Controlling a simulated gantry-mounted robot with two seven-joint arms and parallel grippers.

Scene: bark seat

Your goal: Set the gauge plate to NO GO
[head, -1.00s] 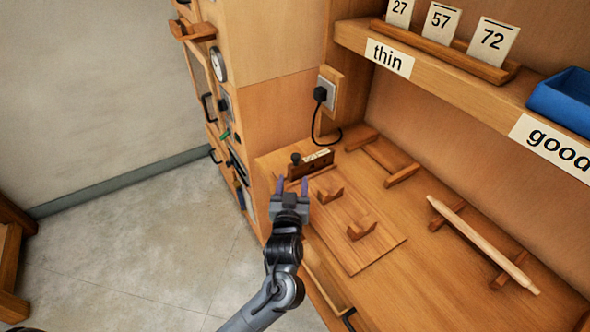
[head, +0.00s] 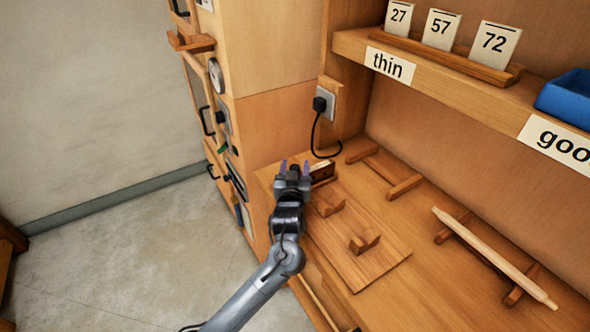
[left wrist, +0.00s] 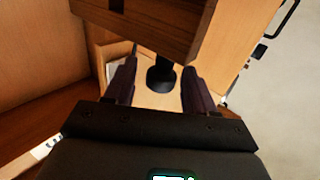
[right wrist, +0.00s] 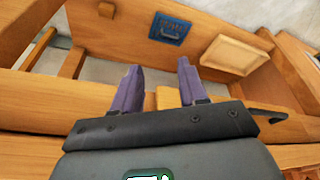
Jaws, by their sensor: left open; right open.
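The gauge block (head: 322,172), a small wooden piece on the back left of the bench, is mostly hidden behind my left gripper (head: 294,165) in the head view. No wording on it can be read now. In the left wrist view a dark wooden block (left wrist: 150,28) fills the top, and a black knob (left wrist: 160,78) shows below it, between the open purple fingers (left wrist: 159,82). I cannot tell whether either finger touches the knob. My right gripper (right wrist: 156,82) is open and empty in the right wrist view, and out of the head view.
A wooden board with two notched blocks (head: 364,242) lies right of my left arm. A pale rod (head: 490,255) rests on supports farther right. A black plug (head: 320,104) with a hanging cord is behind the gauge. The shelf (head: 450,80) overhangs the bench's back.

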